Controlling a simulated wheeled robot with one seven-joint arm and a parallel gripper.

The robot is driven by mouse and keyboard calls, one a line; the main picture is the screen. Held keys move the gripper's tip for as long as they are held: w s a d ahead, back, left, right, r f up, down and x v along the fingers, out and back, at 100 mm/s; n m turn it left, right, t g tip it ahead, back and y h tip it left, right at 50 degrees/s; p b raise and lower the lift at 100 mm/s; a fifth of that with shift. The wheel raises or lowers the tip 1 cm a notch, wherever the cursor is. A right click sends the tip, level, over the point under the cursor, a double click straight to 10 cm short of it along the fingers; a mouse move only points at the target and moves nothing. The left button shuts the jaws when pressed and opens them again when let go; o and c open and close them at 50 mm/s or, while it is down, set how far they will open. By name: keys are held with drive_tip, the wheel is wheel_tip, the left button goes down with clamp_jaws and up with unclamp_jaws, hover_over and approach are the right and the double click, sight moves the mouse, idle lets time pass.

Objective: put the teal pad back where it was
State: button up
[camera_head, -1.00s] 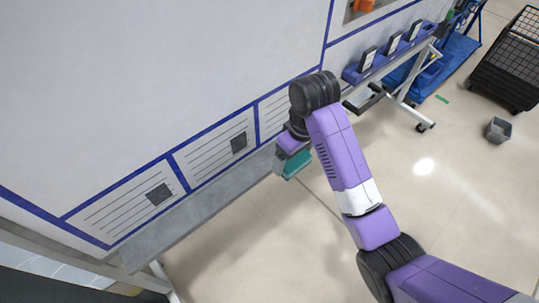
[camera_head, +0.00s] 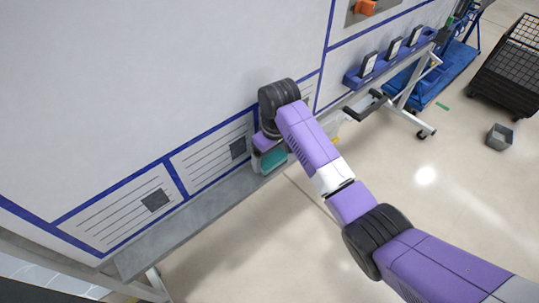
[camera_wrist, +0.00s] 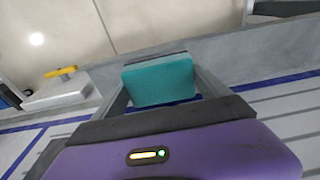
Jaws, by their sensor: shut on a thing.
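The teal pad (camera_head: 272,160) is a small block with a teal face and a grey back, seen in the head view just in front of the whiteboard's lower edge. In the wrist view the teal pad (camera_wrist: 160,80) sits between the two grey fingers of my gripper (camera_wrist: 163,88). My gripper (camera_head: 267,148) is shut on it. In the head view the pad appears over or close by the grey ledge (camera_head: 190,208) under the board. I cannot tell whether it touches the ledge. My wrist hides part of the board and ledge behind it.
The whiteboard (camera_head: 160,80) has blue lines and printed cards. To the right are a blue rack (camera_head: 385,62) holding several dark devices, a black mesh cart (camera_head: 505,75) and a grey bin (camera_head: 499,137). A yellow-handled item (camera_wrist: 62,80) shows in the wrist view. Open floor lies in front.

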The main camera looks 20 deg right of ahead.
sight(272, 158)
drive_tip(key=shift+w+f, duration=0.15)
drive_tip(key=shift+w, duration=0.05)
drive_tip(key=shift+f, duration=0.1)
drive_tip(key=o, duration=1.1)
drive_tip(key=shift+o, duration=0.2)
wheel_tip(272, 158, up, 12)
drive_tip(key=s+p, duration=0.1)
drive_tip(key=shift+s+d, duration=0.2)
